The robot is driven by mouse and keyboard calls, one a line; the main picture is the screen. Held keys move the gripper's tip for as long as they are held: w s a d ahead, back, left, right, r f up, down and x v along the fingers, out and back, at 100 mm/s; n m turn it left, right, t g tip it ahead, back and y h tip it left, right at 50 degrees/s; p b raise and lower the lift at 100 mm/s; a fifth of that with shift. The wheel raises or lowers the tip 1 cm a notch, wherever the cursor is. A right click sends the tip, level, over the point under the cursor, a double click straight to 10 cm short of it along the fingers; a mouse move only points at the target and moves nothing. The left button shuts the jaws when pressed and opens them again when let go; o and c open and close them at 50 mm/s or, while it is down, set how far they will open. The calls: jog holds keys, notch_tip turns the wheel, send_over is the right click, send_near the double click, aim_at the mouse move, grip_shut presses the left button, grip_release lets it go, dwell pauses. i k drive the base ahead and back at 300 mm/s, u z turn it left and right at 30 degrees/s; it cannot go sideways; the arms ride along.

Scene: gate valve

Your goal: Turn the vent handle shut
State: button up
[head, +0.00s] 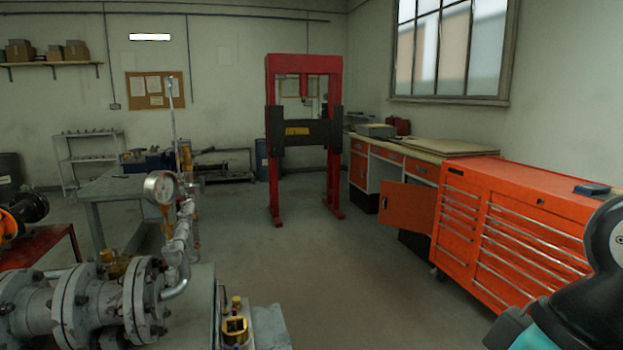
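A grey flanged pipe assembly (85,303) lies at the lower left. A round dial gauge (160,187) stands on metal fittings (180,240) that rise from it. A brass fitting (115,264) sits behind the flanges, and a yellow fitting (235,327) stands at the bottom, right of the pipe. I cannot tell which part is the vent handle, or how it is turned. Part of my arm shows at the lower right, well apart from the pipe assembly. My gripper is out of view.
A red press frame (275,150) stands at the back. An orange tool cabinet (510,225) and a workbench with an open orange door (408,207) line the right side. A grey table (105,192) stands at the left. The middle floor is clear.

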aim_at(201, 184)
jog(key=z, duration=0.75)
jog(key=i, duration=1.45)
jog(key=u, duration=2.4)
jog(key=i, duration=0.5)
jog(key=k, duration=0.5)
jog(key=z, duration=1.75)
jog(key=i, duration=1.3)
jog(key=u, duration=0.25)
